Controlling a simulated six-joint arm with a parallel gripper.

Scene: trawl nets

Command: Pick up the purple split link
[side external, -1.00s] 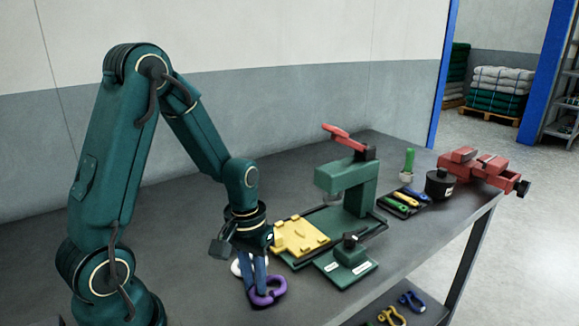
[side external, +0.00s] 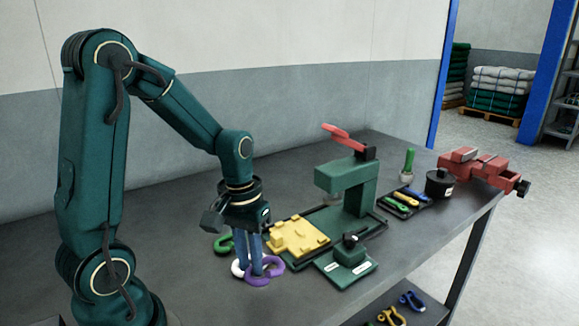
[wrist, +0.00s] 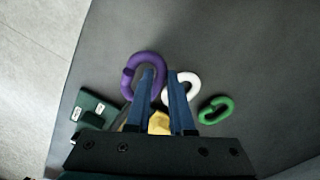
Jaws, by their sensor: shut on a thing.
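The purple split link (side external: 270,266) is an open ring with thick bars. My gripper (side external: 256,273) points down and is shut on one side of it. In the wrist view the purple link (wrist: 130,72) extends to the left of my fingertips (wrist: 160,76), with one bar between them. Whether the link is clear of the table cannot be told. A white link (side external: 237,268) lies close beside my fingers and is partly hidden by them. A green link (side external: 224,244) lies behind it; in the wrist view it is at the right (wrist: 215,109).
A yellow fixture plate (side external: 298,239) and a green press (side external: 349,190) with a red handle stand to the right. A green labelled block (side external: 346,263) is in front of them. Coloured tools in a tray (side external: 404,202), a black pot (side external: 439,184) and a red vise (side external: 480,168) are farther back.

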